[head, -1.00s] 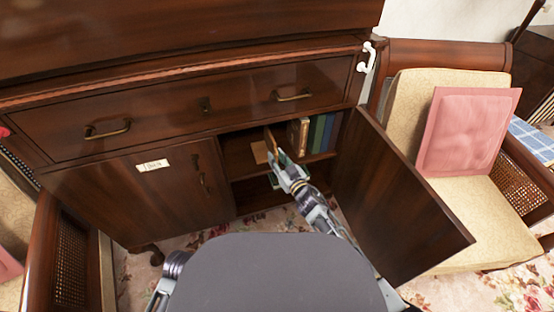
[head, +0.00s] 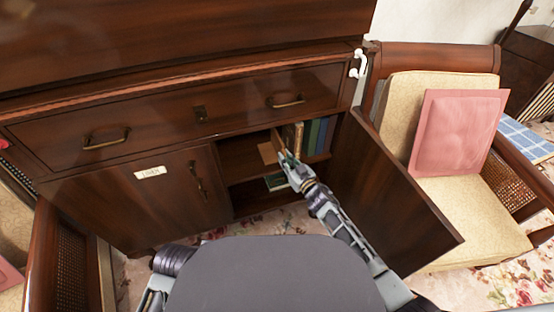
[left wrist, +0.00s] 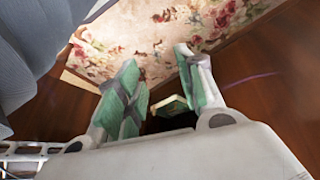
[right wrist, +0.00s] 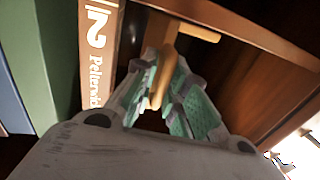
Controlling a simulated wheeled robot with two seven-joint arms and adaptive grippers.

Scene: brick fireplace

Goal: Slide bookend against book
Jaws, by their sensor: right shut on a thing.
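A wooden L-shaped bookend stands on the cabinet's upper shelf, its flat base (head: 267,153) to the left of its upright. My right gripper (head: 287,160) is shut on the upright, which shows between the fingers in the right wrist view (right wrist: 167,65). The tan book (head: 297,137) stands upright just right of the bookend; its lettered spine also shows in the right wrist view (right wrist: 97,60). A narrow gap seems to part the book from the upright. My left gripper (left wrist: 160,75) is open and empty over the floral carpet, outside the head view.
Blue and green books (head: 319,135) stand right of the tan book. The open cabinet door (head: 385,190) flanks my right arm. More books (head: 276,182) lie on the lower shelf. The shelf left of the bookend is clear. An armchair with a pink cushion (head: 457,130) stands at right.

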